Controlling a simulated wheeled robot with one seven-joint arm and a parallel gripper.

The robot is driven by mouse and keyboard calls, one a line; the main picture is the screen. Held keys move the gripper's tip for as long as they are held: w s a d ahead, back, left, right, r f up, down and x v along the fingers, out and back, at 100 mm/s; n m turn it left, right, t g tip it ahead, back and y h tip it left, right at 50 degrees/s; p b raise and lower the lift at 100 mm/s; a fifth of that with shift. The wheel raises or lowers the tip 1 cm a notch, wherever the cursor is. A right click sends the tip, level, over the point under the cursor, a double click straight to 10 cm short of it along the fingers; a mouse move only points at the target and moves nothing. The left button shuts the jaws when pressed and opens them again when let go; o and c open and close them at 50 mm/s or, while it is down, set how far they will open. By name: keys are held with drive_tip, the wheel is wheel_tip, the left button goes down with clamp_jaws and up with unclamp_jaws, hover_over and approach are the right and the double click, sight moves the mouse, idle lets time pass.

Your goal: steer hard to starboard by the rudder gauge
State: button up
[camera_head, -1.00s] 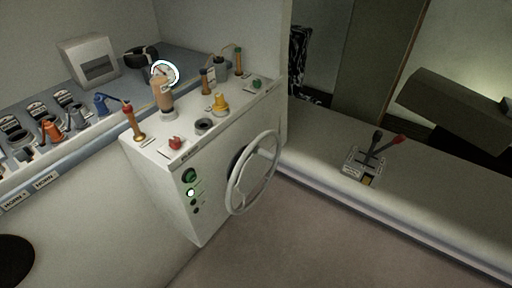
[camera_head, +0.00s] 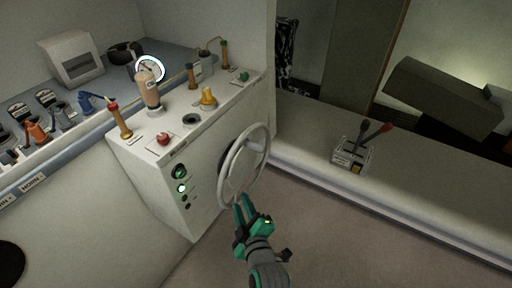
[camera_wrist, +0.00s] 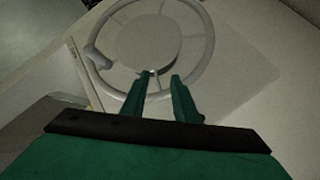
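The steering wheel (camera_head: 222,180) is a pale grey ring with spokes on the front of a white console (camera_head: 150,180). It also shows in the wrist view (camera_wrist: 211,48), with a knob (camera_wrist: 98,56) at its left rim. My gripper (camera_head: 243,199) is in front of the wheel's lower part. Its two green fingers (camera_wrist: 161,75) are apart with nothing seen between them, pointing at the wheel. I cannot tell whether they touch the rim. A round white-rimmed gauge (camera_head: 150,68) stands behind the console, partly hidden by a tan bottle (camera_head: 149,92); its reading is too small to make out.
The console top holds a red button (camera_head: 163,139), a yellow knob (camera_head: 208,97) and a red-topped handle (camera_head: 119,120). Throttle levers (camera_head: 352,152) sit on the bench at right. Open floor lies below the wheel.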

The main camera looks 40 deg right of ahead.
sight(257, 150)
drive_tip(key=w+d+r+n, duration=0.2)
drive_tip(key=d+r+n, duration=0.2)
drive_tip(key=d+r, duration=0.65)
drive_tip(key=x, duration=1)
drive_tip(key=shift+w+d, duration=0.1)
drive_tip(key=shift+w, duration=0.3)
drive_tip(key=shift+c, duration=0.6)
clamp_jaws()
